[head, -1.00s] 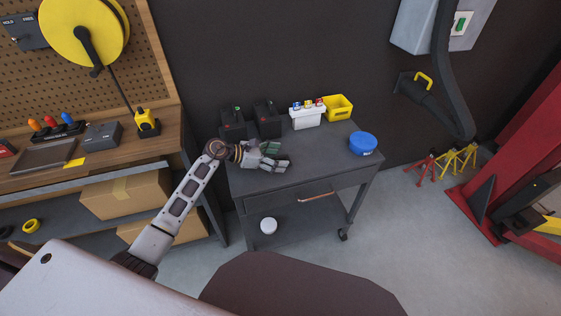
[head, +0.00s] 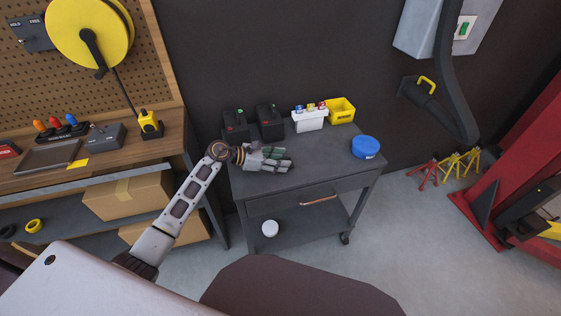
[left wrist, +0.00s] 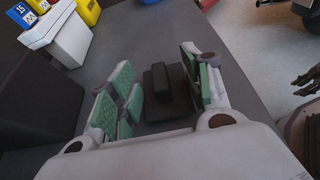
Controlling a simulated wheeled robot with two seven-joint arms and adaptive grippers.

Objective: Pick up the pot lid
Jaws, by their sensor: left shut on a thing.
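My left gripper (head: 277,160) is low over the top of the dark grey cart (head: 325,170), left of its middle. In the left wrist view, a small black pot lid (left wrist: 160,107) with a raised block-like grip (left wrist: 172,84) sits between the green-padded fingers of the left gripper (left wrist: 160,92). The gripper is shut on it. The lid is hidden by the hand in the head view. I cannot tell whether the lid touches the cart top.
Two black batteries (head: 269,122), a white bin (head: 309,122) and a yellow bin (head: 340,110) stand along the cart's back. A blue round container (head: 365,147) stands at the right. The cart top's front middle is clear. A wooden workbench (head: 110,155) is at left.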

